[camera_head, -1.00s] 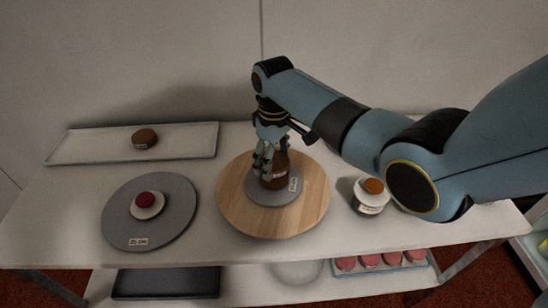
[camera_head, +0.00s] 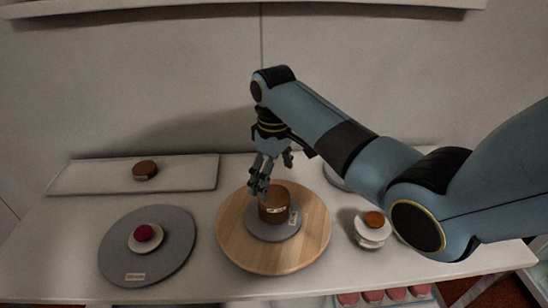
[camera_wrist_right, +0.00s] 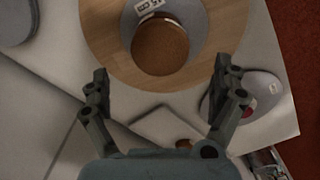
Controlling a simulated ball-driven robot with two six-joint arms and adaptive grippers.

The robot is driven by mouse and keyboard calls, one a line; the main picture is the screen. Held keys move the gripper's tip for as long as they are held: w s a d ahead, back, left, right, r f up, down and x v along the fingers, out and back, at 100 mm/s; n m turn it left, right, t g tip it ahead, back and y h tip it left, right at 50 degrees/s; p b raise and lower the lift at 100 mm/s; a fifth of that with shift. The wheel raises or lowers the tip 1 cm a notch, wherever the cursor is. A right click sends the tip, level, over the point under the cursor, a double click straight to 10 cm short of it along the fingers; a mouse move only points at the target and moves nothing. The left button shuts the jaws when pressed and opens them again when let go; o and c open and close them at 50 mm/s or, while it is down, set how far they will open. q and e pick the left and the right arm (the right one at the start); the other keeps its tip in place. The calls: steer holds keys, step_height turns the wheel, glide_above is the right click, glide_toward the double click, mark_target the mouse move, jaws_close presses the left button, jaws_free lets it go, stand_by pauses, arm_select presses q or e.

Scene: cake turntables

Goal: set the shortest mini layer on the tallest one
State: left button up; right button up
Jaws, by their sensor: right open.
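A brown cylindrical layer (camera_head: 273,208) with a small white label stands on a grey disc (camera_head: 293,229) on the wooden turntable (camera_head: 240,255). It looks the tallest of the layers; I cannot tell whether it is one piece or two stacked. My right gripper (camera_head: 270,182) is open at its upper back left, fingers pointing down. In the right wrist view, the gripper (camera_wrist_right: 161,72) is spread with nothing between its fingers, and the brown layer's round top (camera_wrist_right: 160,47) lies just beyond the tips. A lower brown layer (camera_head: 145,169) sits on the white tray (camera_head: 195,172). My left gripper is out of view.
A grey turntable (camera_head: 120,258) at left bears a dark red piece (camera_head: 144,233) on a white disc. A white stand (camera_head: 372,234) with an orange-brown top (camera_head: 374,219) is at right. Another grey disc (camera_head: 334,178) is partly hidden by my arm. The table's front left is clear.

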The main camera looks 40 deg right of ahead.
mark_target(274, 195)
step_height(274, 195, up, 6)
steer(key=shift+r, duration=0.25)
stand_by(0.5)
